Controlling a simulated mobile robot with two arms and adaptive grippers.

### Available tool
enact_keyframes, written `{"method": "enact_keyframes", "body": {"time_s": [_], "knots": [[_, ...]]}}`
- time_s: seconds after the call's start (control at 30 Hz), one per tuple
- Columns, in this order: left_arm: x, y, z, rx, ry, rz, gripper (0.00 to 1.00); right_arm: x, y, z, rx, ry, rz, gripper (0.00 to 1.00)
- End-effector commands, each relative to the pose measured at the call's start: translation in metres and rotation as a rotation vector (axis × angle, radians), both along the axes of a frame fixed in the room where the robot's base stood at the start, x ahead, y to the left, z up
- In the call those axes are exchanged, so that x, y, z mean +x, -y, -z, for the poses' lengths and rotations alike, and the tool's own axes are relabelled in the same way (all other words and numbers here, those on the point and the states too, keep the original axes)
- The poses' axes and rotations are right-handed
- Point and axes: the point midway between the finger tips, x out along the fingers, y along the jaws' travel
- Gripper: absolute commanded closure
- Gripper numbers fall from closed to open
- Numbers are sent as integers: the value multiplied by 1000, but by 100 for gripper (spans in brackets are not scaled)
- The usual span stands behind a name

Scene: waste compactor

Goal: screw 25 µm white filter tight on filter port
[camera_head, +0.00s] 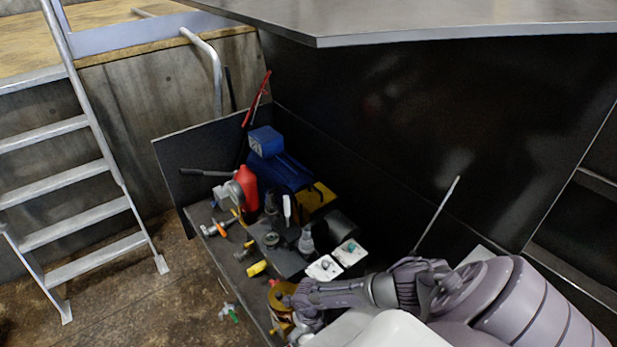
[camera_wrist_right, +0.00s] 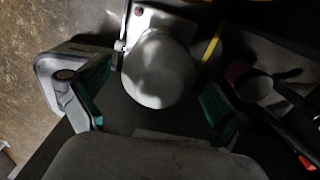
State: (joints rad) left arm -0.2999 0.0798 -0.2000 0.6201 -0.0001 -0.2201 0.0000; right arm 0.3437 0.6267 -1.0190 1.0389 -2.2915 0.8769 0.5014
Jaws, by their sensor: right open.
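In the right wrist view a rounded white part, which looks like the white filter (camera_wrist_right: 157,70), sits between the fingers of my right gripper (camera_wrist_right: 154,100). The green-padded fingers stand apart on either side of it, with visible gaps. In the head view my right gripper (camera_head: 290,302) is low in the picture, at the near end of the equipment bench. The filter port cannot be made out; whether the white part is seated on it is hidden. My left gripper is out of view.
A white plate (camera_wrist_right: 152,17) lies behind the white part. A blue motor (camera_head: 283,172) and a red container (camera_head: 246,186) stand farther along the bench. A dark wall runs along the right. A ladder (camera_head: 85,205) and open floor are on the left.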

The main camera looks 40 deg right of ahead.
Motion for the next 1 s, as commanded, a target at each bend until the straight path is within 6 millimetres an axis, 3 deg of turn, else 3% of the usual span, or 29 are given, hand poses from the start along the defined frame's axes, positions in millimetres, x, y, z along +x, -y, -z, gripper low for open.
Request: {"method": "enact_keyframes", "body": {"time_s": [0.3,0.47,0.7,0.87,1.0], "knots": [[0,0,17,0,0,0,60,0,0,1,0,0,-403,0],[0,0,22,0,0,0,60,-1,0,1,0,0,-513,0],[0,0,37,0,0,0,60,-1,0,2,-1,0,-850,0],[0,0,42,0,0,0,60,-1,-1,1,0,0,-962,0],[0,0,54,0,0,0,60,0,-1,3,0,1,-1174,0]]}}
